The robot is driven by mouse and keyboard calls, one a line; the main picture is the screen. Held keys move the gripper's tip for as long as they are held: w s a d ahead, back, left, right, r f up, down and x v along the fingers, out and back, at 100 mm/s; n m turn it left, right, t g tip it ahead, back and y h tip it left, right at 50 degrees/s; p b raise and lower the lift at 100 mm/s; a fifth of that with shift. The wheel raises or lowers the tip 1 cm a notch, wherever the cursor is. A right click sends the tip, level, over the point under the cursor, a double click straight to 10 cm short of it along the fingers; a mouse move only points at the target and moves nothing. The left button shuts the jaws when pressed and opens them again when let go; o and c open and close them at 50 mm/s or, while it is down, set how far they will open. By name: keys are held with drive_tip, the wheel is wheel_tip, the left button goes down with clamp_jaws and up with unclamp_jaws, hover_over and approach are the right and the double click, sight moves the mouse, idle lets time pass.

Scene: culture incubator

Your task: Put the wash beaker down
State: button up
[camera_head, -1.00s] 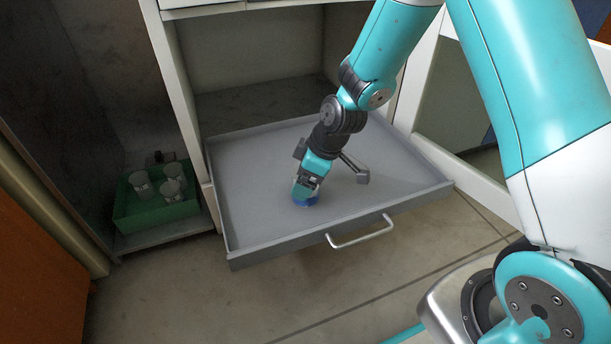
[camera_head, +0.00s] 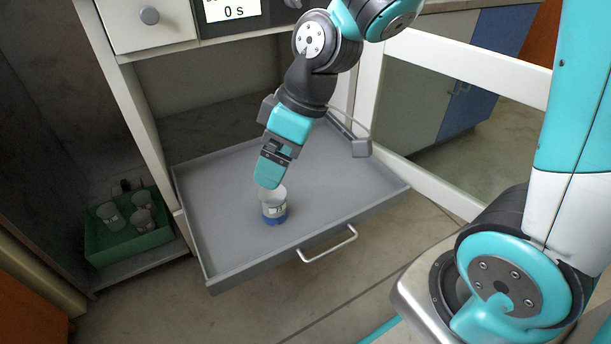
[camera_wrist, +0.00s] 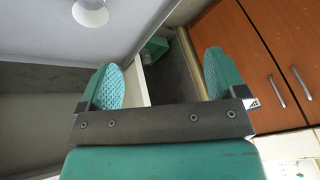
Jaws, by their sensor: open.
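The wash beaker (camera_head: 273,208), clear with a blue lower part and a pale label, stands upright on the pulled-out grey drawer tray (camera_head: 345,185). My gripper (camera_head: 268,178) is just above and behind the beaker in the head view, apart from it as far as I can tell. In the wrist view my gripper (camera_wrist: 163,80) is open, with nothing between its two green textured fingers. A pale round vessel (camera_wrist: 90,12) shows at the top left there, probably the same beaker; its blue part is not visible.
A green crate (camera_head: 128,243) with several beakers stands on a low shelf at the left. The tray has a raised rim and a front handle (camera_head: 328,245). An open white-framed door (camera_head: 440,45) stands at the right. Most of the tray is bare.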

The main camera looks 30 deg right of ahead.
drive_tip(key=s+a+r+m+g, duration=0.1)
drive_tip(key=s+r, duration=0.5)
drive_tip(key=s, duration=0.6)
drive_tip(key=shift+s+a+r+m, duration=0.15)
drive_tip(key=shift+s+a+m, duration=0.25)
drive_tip(key=shift+a+m, duration=0.15)
wheel_tip(320, 180, up, 45)
drive_tip(key=p, duration=4.5)
drive_tip(key=shift+r, duration=0.1)
